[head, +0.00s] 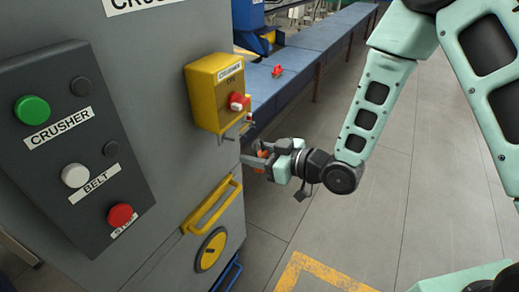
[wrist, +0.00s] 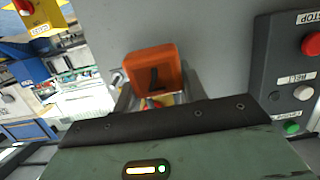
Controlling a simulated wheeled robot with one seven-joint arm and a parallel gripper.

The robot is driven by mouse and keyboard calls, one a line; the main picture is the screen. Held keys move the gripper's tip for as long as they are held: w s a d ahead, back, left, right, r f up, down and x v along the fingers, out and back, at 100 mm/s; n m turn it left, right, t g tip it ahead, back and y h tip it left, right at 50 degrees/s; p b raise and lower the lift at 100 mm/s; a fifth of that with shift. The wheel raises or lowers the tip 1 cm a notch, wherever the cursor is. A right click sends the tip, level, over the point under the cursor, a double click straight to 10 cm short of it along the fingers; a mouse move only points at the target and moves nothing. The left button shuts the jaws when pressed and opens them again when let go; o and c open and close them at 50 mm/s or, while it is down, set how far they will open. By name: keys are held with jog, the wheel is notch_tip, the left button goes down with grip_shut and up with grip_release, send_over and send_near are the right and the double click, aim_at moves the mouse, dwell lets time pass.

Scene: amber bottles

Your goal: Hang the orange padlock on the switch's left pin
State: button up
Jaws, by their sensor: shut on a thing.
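The switch is a yellow box (head: 215,92) with a red knob (head: 238,101), fixed to the grey cabinet's corner. Small grey pins (head: 244,124) stick out below it; which is the left one is hard to tell. My gripper (head: 256,153) is below the box, close to the cabinet edge, shut on the orange padlock (head: 262,154). In the wrist view the padlock (wrist: 153,70) shows as an orange block with a dark mark, beyond the gripper's dark edge. Its shackle is not clearly seen. The yellow box (wrist: 42,14) is at the wrist view's top left, apart from the padlock.
A dark button panel (head: 73,145) with green, white and red buttons is on the cabinet front. A yellow handle (head: 212,207) sits below the switch. A blue conveyor (head: 312,50) with a small red object (head: 278,71) lies behind. The floor on the right is clear.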

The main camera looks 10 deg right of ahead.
jog(key=r+x, duration=0.1)
jog(key=x, duration=0.6)
jog(key=shift+p, duration=0.35)
jog(key=shift+w+a+f+b, duration=0.2)
jog(key=shift+a+b, duration=0.1)
jog(key=shift+b, duration=0.3)
jog(key=shift+w+d+f+b, duration=0.2)
jog(key=shift+d+f+b, duration=0.1)
jog(key=shift+d, duration=0.2)
jog(key=shift+w+a+f, duration=0.1)
jog(key=shift+a+f, duration=0.05)
jog(key=shift+a, duration=0.45)
jog(key=shift+w+a+f, duration=0.15)
jog(key=shift+a, duration=0.4)
jog(key=shift+c, duration=1)
jog(key=shift+s+a+r, duration=0.15)
jog(key=o, duration=1.3)
jog(key=shift+d, duration=0.4)
